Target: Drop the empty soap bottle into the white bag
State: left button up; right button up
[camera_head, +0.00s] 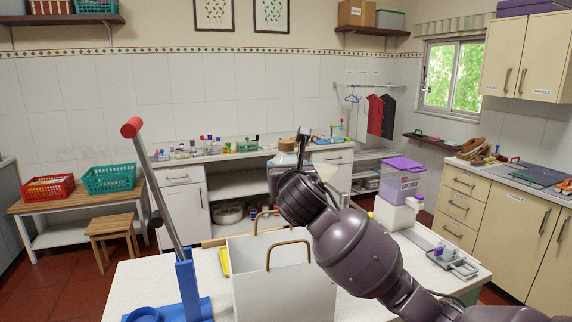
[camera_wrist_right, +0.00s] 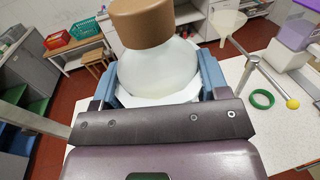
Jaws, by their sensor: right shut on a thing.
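The soap bottle (camera_wrist_right: 158,72) has a pale, translucent body and a brown cap, and sits between the blue-grey fingers of my right gripper (camera_wrist_right: 160,88) in the right wrist view. The gripper is shut on it. In the head view my right gripper (camera_head: 292,172) is raised above and behind the white bag; the bottle's cap (camera_head: 287,144) shows past it, while most of its body is hidden by my wrist. The white bag (camera_head: 285,290) stands upright on the front table with two tan handles raised. My left gripper is not in view.
A blue stand with a red-tipped lever (camera_head: 185,280) is left of the bag. A yellow tray (camera_head: 224,262) lies behind it. On the table's right are a white jug (camera_head: 398,215) and a metal clamp-like item (camera_head: 455,262). A green ring (camera_wrist_right: 262,99) lies on the table.

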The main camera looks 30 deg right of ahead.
notch_tip(320, 180, down, 3)
jog(key=shift+f, duration=1)
jog(key=o, duration=1.1)
jog(key=shift+c, duration=0.2)
jog(key=shift+s, duration=0.1)
